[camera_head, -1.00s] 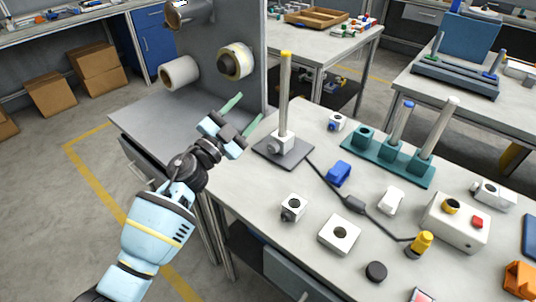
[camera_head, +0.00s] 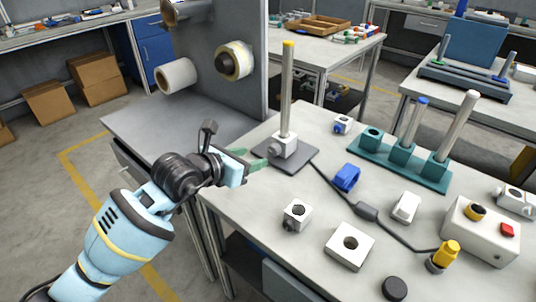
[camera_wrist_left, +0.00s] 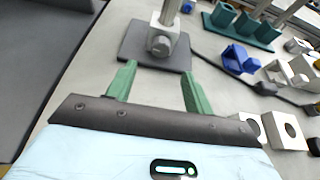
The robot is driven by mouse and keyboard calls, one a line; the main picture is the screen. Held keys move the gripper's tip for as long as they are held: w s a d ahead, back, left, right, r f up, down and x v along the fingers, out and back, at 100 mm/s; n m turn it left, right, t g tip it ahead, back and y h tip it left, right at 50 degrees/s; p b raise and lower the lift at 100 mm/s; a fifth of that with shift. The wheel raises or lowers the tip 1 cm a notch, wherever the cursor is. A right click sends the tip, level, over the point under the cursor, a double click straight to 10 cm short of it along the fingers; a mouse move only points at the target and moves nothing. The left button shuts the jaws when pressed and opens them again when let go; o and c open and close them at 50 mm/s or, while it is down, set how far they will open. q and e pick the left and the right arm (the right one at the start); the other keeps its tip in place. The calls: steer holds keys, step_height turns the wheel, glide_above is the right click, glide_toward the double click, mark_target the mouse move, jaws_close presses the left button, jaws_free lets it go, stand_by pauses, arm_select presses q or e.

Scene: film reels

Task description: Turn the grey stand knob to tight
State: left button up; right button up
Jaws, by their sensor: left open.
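The stand is a dark square base (camera_head: 300,160) with an upright post (camera_head: 287,90), tipped yellow, rising from a white clamp block (camera_head: 286,145). The grey knob (camera_head: 274,150) sticks out of the block's side facing my left gripper. In the left wrist view the knob (camera_wrist_left: 160,46) lies ahead, roughly centred between the fingers. My left gripper (camera_head: 254,158) is open, its green fingers pointing at the knob and just short of it. It also shows in the left wrist view (camera_wrist_left: 158,72), with nothing between its fingers. My right gripper is out of view.
A dark cable with an inline box (camera_head: 367,212) runs from the base across the table. A white block with a dark knob (camera_head: 297,215) and a blue clamp (camera_head: 346,177) lie nearby. A teal rack (camera_head: 365,158) with posts stands behind. A grey upright panel (camera_head: 222,105) rises at left.

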mark_target(272, 152)
arm_select(q)
steer(key=shift+b+x, duration=0.45)
steer(key=shift+x, duration=3.5)
steer(key=c, duration=1)
steer(key=shift+s+d+r+m+t+y+p, duration=0.1)
steer(key=shift+d+r+m+t+y+p, duration=0.15)
steer(key=shift+m+p, duration=0.4)
steer(key=shift+a+f, duration=0.1)
steer(key=shift+o, duration=0.2)
steer(key=shift+f+m+t+y+p, duration=0.1)
steer(key=shift+m+t+y+p, duration=0.15)
steer(key=shift+m+y+p, duration=0.15)
steer(key=shift+m, duration=0.35)
steer(key=shift+f, duration=0.1)
